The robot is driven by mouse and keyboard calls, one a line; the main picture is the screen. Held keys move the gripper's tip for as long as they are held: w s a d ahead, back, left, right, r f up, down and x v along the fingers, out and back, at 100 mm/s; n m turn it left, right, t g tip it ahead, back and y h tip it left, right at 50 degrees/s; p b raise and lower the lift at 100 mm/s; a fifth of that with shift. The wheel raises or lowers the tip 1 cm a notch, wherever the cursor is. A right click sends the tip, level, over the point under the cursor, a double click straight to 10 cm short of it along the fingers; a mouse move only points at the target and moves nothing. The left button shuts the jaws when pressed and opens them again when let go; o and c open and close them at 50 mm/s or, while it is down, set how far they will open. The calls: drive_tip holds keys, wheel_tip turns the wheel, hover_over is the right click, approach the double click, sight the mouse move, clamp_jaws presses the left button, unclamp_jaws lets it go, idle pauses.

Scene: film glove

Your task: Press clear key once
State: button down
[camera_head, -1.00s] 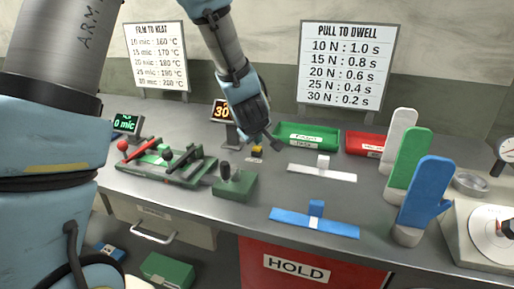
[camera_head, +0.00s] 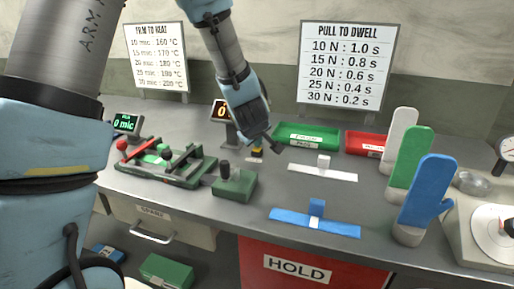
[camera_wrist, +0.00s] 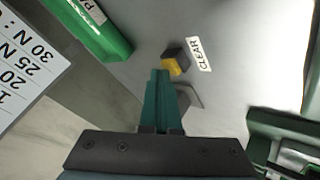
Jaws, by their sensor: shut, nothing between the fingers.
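The clear key is a small yellow key on a dark block (camera_wrist: 172,66), beside a white CLEAR label (camera_wrist: 199,54) in the wrist view. My gripper (camera_head: 274,146) is shut and empty, pointing down at the bench just right of the key. In the wrist view its green fingertips (camera_wrist: 160,75) reach up to the near edge of the key. I cannot tell whether they touch it. The amber display (camera_head: 221,110) is partly covered by my arm; a 0 shows.
A green tray (camera_head: 307,134) and a red tray (camera_head: 365,142) lie behind. A green box with a dark knob (camera_head: 236,183) and a lever fixture (camera_head: 165,162) stand left. Blue strip (camera_head: 315,222), white strip (camera_head: 322,172) and upright gloves (camera_head: 425,190) are to the right.

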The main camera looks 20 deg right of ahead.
sight(257, 152)
drive_tip(key=shift+r+p, duration=0.8)
drive_tip(key=shift+r, duration=0.1)
wheel_tip(257, 152, up, 5)
drive_tip(key=p, duration=0.4)
idle(0.8)
